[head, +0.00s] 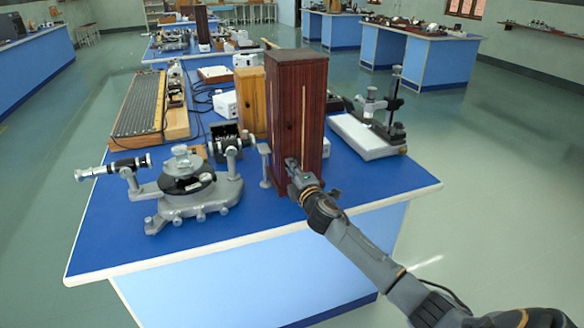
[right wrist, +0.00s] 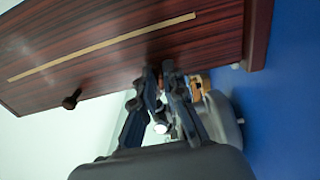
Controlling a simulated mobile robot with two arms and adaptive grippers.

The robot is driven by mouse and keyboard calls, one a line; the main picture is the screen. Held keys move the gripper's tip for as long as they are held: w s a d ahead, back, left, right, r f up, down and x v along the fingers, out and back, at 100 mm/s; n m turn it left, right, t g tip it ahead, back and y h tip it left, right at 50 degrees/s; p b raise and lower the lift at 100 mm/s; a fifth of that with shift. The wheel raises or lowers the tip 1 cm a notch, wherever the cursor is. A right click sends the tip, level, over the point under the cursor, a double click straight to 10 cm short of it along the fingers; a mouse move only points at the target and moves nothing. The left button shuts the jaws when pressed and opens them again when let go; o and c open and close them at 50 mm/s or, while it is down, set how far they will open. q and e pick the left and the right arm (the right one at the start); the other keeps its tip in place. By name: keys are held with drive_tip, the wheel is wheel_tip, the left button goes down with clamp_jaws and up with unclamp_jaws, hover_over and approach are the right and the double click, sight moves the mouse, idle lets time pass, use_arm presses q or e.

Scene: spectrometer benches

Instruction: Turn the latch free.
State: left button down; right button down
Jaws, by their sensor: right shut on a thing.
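A tall dark red wooden cabinet (head: 298,80) stands upright on the blue bench, with a narrow pale strip down its front. In the right wrist view the cabinet front (right wrist: 105,45) looks tipped sideways, with a small dark knob (right wrist: 72,99) on it. My right gripper (head: 292,165) is at the lower part of the cabinet front. Its fingertips (right wrist: 161,70) are close together against the wood, shut on what seems to be the latch, which the fingers hide. I cannot tell how the latch is turned. My left gripper is not in view.
A grey spectrometer (head: 186,180) stands left of the cabinet. A stand on a white base (head: 365,135) is to the right, and a lighter wooden box (head: 251,100) is behind. The bench (head: 370,183) is clear at the front right.

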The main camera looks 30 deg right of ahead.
drive_tip(key=shift+f, duration=0.1)
drive_tip(key=c, duration=1.4)
unclamp_jaws()
drive_tip(key=v, duration=1.2)
